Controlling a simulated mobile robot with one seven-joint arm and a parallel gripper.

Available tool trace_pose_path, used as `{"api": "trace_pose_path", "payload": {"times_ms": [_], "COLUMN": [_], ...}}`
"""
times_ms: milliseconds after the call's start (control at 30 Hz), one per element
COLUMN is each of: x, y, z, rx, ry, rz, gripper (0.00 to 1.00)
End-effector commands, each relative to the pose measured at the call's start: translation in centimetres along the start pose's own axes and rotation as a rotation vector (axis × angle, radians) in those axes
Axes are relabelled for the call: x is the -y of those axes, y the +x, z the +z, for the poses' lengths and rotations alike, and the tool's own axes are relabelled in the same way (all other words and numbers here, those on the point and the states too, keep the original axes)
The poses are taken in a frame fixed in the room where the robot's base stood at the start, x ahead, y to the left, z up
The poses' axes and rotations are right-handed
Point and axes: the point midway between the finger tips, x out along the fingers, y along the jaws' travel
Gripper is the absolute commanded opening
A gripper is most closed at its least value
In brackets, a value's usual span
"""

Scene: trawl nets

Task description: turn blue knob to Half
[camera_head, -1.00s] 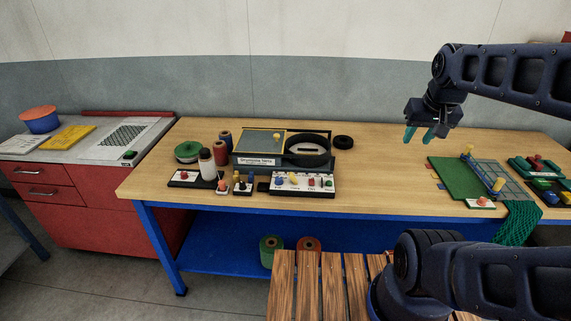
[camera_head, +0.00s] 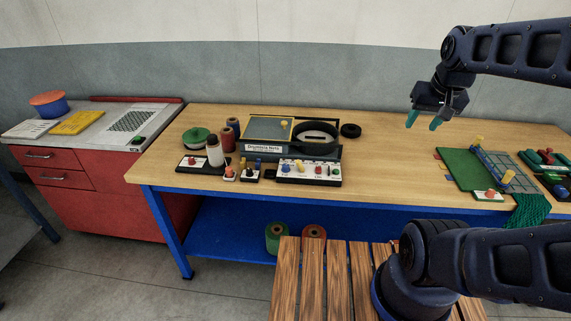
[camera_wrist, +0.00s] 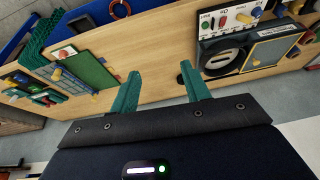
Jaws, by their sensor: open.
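The blue knob (camera_head: 287,168) sits at the left end of a white control panel (camera_head: 310,178) on the front of the dark machine. In the wrist view a blue knob (camera_wrist: 256,12) shows at the top right on the panel. Its label is too small to read. My gripper (camera_head: 424,120) is open and empty, above the table to the right of the machine. In the wrist view its teal fingertips (camera_wrist: 163,82) are spread over bare wood, well apart from the knob.
Thread spools and bottles (camera_head: 214,150) crowd the left. A green mat with netting (camera_head: 462,168) lies right. The wooden tabletop (camera_head: 390,160) between is clear.

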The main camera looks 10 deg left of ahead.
Motion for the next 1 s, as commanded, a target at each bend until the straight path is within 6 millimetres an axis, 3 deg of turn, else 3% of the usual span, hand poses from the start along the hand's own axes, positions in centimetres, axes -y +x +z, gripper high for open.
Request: {"api": "trace_pose_path", "payload": {"times_ms": [500, 800, 1000], "x": [8.2, 14.9, 20.1], "y": [5.9, 10.8, 14.4], "z": [-8.1, -10.9, -11.7], "rx": [0.198, 0.304, 0.355], "ry": [0.204, 0.325, 0.401], "rz": [-0.105, -0.075, -0.026], "gripper": [0.47, 0.47, 0.47]}}
